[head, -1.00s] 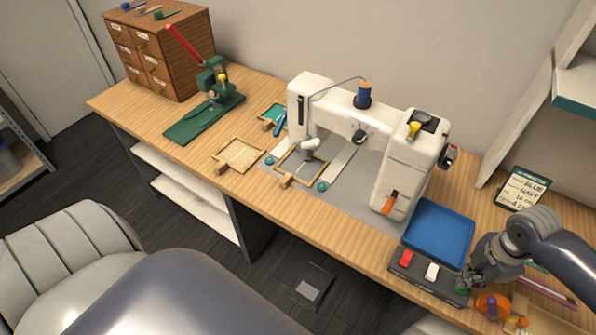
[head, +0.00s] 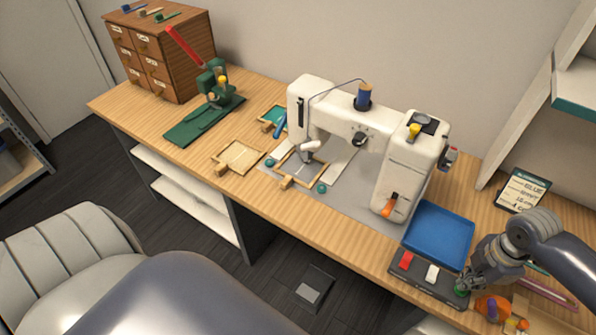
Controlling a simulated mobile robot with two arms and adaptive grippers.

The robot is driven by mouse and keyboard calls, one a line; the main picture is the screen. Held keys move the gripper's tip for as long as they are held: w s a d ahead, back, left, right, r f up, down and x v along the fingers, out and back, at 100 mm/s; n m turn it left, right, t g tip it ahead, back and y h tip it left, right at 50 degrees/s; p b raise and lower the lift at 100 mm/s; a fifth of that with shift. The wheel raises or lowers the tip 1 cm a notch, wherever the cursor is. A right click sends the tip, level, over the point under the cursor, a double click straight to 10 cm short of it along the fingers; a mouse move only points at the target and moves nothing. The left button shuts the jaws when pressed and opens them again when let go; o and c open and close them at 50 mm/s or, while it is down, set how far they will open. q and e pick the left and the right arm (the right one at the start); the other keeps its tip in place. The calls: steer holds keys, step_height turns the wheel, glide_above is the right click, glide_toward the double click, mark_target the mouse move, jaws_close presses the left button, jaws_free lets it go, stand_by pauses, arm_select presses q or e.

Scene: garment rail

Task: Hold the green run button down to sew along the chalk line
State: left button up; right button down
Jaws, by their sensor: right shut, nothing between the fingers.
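The white sewing machine (head: 408,165) stands on the wooden bench, with a blue thread spool (head: 363,97) on top. A wooden frame (head: 287,184) lies under its needle area. The chalk line is too small to make out. A dark control box (head: 425,284) with a red switch and a white switch sits at the bench's front edge. The green run button (head: 461,293) is at the box's right end, mostly hidden by my right gripper (head: 464,286). That gripper is shut and empty, pointing down with its tips at the button; contact is hard to confirm. My left gripper is out of view.
A blue tray (head: 438,234) lies just behind the control box. An orange item (head: 492,306) with small coloured parts lies close to the right of my gripper. A lettered card (head: 523,190) stands behind my right arm. Another wooden frame (head: 238,156) and a green press (head: 205,118) are further left.

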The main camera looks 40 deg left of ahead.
steer(key=shift+f, duration=0.15)
steer(key=shift+f+b, duration=0.4)
steer(key=shift+f, duration=0.75)
stand_by(4.5)
stand_by(1.5)
step_height(320, 180, up, 10)
steer(key=p, duration=1)
